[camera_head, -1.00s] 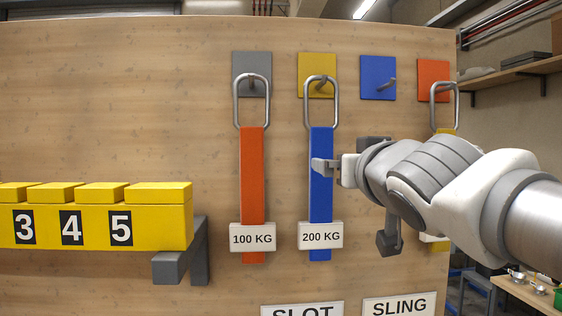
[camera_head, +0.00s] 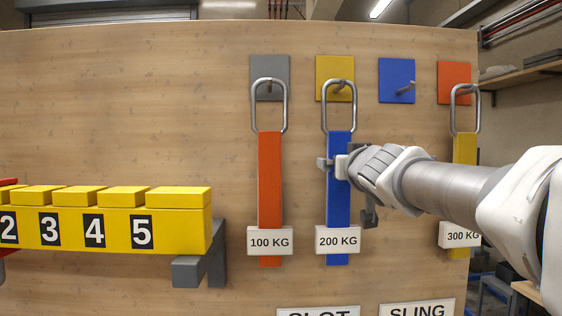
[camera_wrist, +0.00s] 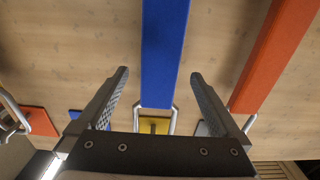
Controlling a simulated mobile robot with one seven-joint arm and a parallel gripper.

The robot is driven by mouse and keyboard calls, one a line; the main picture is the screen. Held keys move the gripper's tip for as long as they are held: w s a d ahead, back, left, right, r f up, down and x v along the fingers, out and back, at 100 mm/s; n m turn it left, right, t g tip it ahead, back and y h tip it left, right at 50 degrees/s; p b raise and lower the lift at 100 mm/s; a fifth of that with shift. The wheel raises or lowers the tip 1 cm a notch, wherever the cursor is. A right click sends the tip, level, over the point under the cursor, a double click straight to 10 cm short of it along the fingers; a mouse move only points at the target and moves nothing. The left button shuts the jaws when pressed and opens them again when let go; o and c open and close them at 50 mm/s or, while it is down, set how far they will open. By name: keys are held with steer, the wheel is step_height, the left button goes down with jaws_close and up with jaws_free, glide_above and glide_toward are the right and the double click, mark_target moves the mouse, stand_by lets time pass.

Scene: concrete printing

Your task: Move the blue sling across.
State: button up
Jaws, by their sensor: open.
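The blue sling (camera_head: 339,205) hangs by its metal loop from the hook on the yellow plate (camera_head: 334,70) and carries a "200 KG" tag (camera_head: 338,240). My gripper (camera_head: 334,164) is open in front of the sling's upper part, below the loop. In the wrist view, the blue sling (camera_wrist: 164,45) runs between the spread fingers of my gripper (camera_wrist: 160,73), apart from both. I cannot tell how deep the sling lies between them. The blue plate (camera_head: 394,78), right of the yellow one, has an empty hook.
An orange sling (camera_head: 270,185) hangs left of the blue one, on the grey plate (camera_head: 265,74). A yellow sling (camera_head: 464,158) hangs right, on the orange plate (camera_head: 454,70), partly behind my arm. A numbered yellow rack (camera_head: 115,230) stands out at lower left.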

steer(key=w, duration=0.4)
steer(key=shift+w, duration=0.15)
jaws_close()
stand_by(0.5)
steer(key=shift+r, duration=0.1)
